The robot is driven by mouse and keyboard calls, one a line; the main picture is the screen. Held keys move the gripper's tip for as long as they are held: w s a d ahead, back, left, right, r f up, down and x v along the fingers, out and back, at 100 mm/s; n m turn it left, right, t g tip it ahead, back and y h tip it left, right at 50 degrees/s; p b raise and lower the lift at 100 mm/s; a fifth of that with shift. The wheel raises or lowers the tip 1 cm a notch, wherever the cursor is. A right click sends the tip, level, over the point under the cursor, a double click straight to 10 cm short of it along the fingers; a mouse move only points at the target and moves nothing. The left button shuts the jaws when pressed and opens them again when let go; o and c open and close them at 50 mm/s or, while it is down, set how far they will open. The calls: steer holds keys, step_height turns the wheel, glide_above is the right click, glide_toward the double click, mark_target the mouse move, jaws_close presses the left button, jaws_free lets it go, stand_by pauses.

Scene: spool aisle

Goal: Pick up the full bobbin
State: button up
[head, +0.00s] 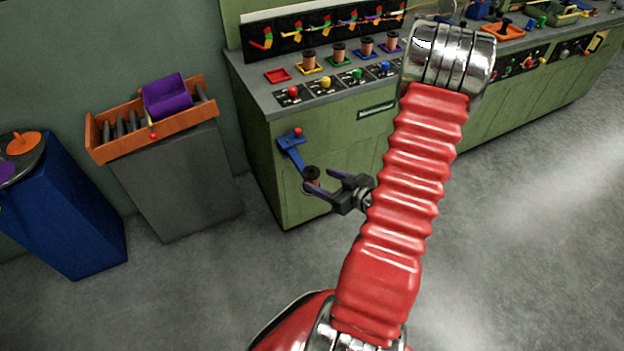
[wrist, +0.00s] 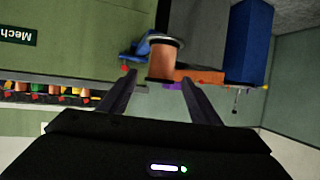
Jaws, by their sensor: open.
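A copper-wound bobbin (head: 312,176) with dark end flanges is at the lower end of a blue arm (head: 292,151) on the green cabinet's front. In the wrist view the bobbin (wrist: 162,62) is large and near the middle, just ahead of and between my fingertips. My gripper (head: 319,181) is open, its two dark fingers reaching left toward the bobbin. The gripper (wrist: 158,79) shows a gap on each side of the copper. I cannot tell whether any finger touches it. The blue arm (wrist: 144,46) shows behind the bobbin in the wrist view.
Several copper bobbins (head: 339,53) stand on coloured squares on the green cabinet (head: 262,125); a red square (head: 278,76) is empty. An orange tray (head: 101,145) holding a purple block (head: 168,98) is on a grey stand. A blue bin (head: 65,215) is far left. Floor in front is clear.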

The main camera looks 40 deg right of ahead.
mark_target(317, 179)
steer(key=shift+x, duration=2.25)
steer(key=shift+x, duration=2.6)
steer(key=shift+s+f, duration=0.1)
steer(key=shift+f, duration=0.1)
steer(key=shift+c, duration=0.3)
steer(key=c, duration=1.1)
steer(key=shift+r, duration=0.1)
steer(key=shift+r, duration=4.95)
